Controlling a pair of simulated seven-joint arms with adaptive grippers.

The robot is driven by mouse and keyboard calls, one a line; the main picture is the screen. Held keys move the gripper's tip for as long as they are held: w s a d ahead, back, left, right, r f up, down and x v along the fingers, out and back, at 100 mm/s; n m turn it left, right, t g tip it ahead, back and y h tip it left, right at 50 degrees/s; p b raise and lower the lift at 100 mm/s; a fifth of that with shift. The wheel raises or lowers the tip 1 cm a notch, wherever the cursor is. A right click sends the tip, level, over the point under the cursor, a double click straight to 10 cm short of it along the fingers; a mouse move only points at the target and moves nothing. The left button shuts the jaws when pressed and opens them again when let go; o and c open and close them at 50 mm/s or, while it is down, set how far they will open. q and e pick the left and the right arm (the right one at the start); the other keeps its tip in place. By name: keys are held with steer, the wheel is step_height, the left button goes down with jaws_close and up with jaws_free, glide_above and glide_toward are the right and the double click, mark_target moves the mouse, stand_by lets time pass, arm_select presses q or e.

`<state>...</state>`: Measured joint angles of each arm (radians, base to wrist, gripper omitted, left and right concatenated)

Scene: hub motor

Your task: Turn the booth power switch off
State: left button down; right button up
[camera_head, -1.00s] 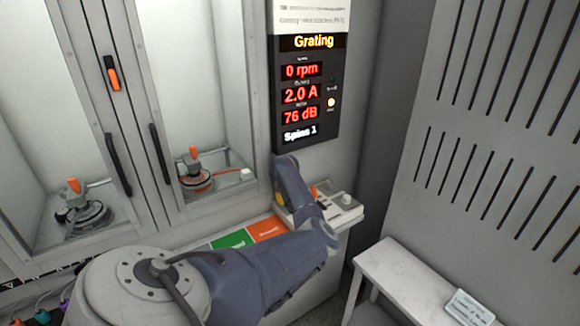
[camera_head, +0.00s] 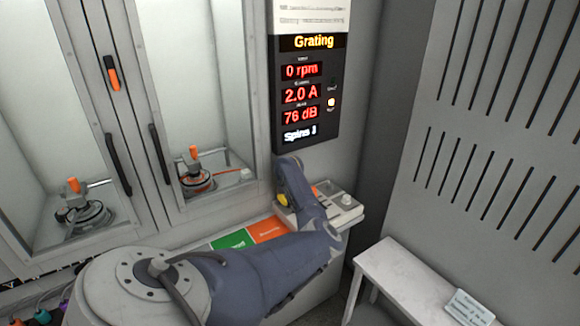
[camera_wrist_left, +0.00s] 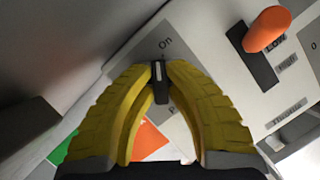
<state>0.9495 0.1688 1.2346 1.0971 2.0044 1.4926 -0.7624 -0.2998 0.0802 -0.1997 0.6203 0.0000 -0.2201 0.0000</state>
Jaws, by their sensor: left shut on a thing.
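The power switch (camera_wrist_left: 157,69) is a small dark toggle with a light stripe, below the word "On" on the light grey control panel (camera_wrist_left: 201,38) in the left wrist view. My left gripper (camera_wrist_left: 158,84) has yellow padded fingers closed around the toggle at their tips. In the head view the left gripper (camera_head: 283,199) is mostly hidden by my arm at the control box (camera_head: 346,217), and the switch is hidden. The lower switch label is partly covered by the fingers. My right gripper is not in view.
An orange-handled lever (camera_wrist_left: 267,29) with "Low" and "High" marks stands beside the switch. A display (camera_head: 307,95) reads "Grating", 0 rpm, 2.0 A, 76 dB. Hub motors (camera_head: 196,180) sit behind glass doors. A white bench (camera_head: 395,268) stands at right.

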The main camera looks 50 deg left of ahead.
arm_select(q)
steer(key=n+g, duration=0.1)
steer(key=n, duration=0.2)
steer(key=n+g+y, duration=0.1)
steer(key=n, duration=0.3)
steer(key=shift+g, duration=0.3)
steer(key=n+g, duration=0.1)
steer(key=n, duration=0.2)
steer(key=shift+n+g, duration=0.3)
steer(key=shift+n, duration=0.1)
steer(key=shift+n+g, duration=0.5)
steer(key=shift+n, duration=1.5)
steer(key=shift+h, duration=0.3)
steer(key=c, duration=1.4)
jaws_free()
